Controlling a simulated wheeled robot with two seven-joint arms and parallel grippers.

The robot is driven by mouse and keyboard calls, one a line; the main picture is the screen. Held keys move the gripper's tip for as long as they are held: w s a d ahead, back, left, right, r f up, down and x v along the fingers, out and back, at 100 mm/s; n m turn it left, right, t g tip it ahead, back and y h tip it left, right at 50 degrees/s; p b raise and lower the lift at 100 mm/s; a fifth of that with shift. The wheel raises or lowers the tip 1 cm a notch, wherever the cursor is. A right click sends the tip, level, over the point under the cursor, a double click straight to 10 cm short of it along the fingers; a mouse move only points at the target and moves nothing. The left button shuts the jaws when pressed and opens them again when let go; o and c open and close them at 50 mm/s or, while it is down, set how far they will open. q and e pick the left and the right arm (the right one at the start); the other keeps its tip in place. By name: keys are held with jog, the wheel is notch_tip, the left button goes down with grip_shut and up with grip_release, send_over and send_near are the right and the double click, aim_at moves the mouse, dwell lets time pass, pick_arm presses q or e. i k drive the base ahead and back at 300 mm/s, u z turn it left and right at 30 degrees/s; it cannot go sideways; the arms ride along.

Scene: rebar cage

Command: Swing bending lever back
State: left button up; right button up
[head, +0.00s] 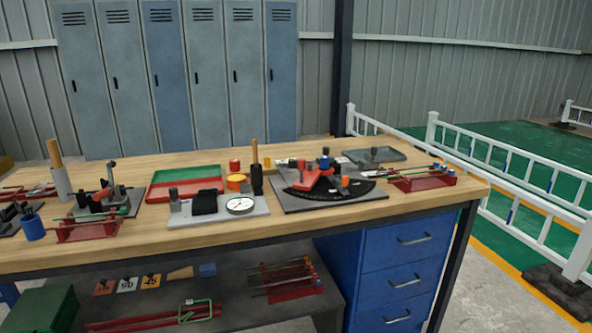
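A bending device (322,195) sits on the right half of the workbench on a dark grey base plate, with a black curved scale along its front. A red lever-like part (316,179) lies across it, with a dark blue knob (325,162) near its back end. An orange piece (345,182) stands at its right. Which part is the bending lever's handle is too small to tell for certain. Neither of my grippers shows in the head view.
The wooden workbench (290,226) also carries a dial gauge (240,205), a green and red tray (186,194), a red rack with bars (422,180) at right, and another clamp-like tool (110,197) at left. Blue drawers (400,262) stand below. The front bench strip is mostly clear.

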aim_at(308, 179)
jog(key=u, duration=0.15)
jog(key=i, duration=1.05)
jog(key=z, duration=0.35)
